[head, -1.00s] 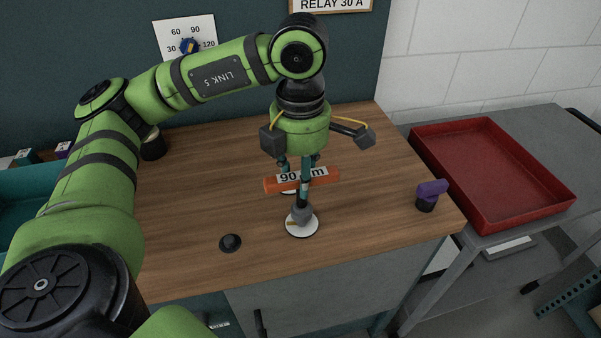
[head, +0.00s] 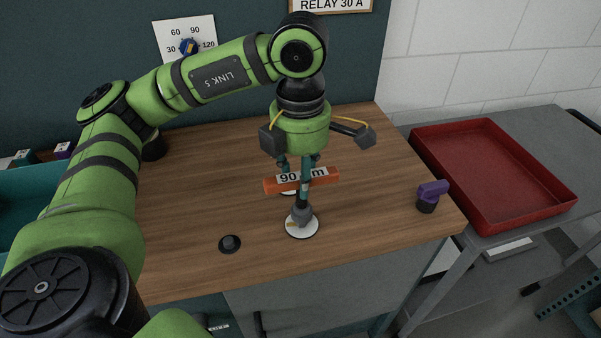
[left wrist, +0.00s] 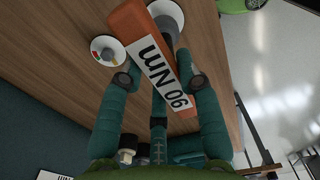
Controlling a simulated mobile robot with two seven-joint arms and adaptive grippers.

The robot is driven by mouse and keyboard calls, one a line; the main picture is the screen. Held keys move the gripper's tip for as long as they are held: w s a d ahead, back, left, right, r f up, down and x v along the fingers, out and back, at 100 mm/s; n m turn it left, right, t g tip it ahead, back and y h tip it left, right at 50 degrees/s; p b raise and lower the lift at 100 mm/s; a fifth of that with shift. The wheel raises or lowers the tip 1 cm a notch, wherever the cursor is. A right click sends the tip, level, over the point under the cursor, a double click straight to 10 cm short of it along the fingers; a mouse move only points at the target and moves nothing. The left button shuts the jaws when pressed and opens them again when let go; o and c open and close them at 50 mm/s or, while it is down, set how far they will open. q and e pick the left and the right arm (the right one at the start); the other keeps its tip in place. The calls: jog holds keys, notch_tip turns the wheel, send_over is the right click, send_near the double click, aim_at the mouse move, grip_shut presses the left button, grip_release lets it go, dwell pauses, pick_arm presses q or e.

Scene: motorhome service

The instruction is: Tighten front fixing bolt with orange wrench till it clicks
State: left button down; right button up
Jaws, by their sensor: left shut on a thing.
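The orange wrench (head: 322,183), labelled "90 Nm", is held across by my left gripper (head: 303,185) above the wooden counter. Its grey socket end (head: 301,214) points down over a white round disc (head: 301,231) near the counter's front edge. The bolt under the socket is hidden. In the left wrist view my left gripper (left wrist: 160,88) has its teal fingers closed around the wrench (left wrist: 150,62). A second white disc (left wrist: 107,50), with small coloured marks, lies beside it. My right gripper is in neither view.
A black round knob (head: 230,243) sits on the counter (head: 190,200) left of the wrench. A purple-handled black piece (head: 430,195) stands at the right corner. A red tray (head: 497,175) lies on a grey table further right. A dial card (head: 186,38) hangs on the wall.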

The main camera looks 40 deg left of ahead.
pick_arm(q)
jog(key=shift+f, duration=0.15)
jog(key=shift+f+b, duration=1.1)
jog(key=shift+b, duration=0.1)
jog(key=m+b, duration=0.1)
jog(key=m, duration=0.1)
jog(key=shift+w+m, duration=0.1)
jog(key=shift+m, duration=0.3)
jog(key=shift+d+m+b, duration=0.1)
jog(key=shift+m+b, duration=0.4)
jog(key=shift+m, duration=0.6)
jog(key=shift+r, duration=0.1)
jog(key=m, duration=0.4)
jog(key=shift+d+m, duration=0.1)
jog(key=shift+m, duration=0.5)
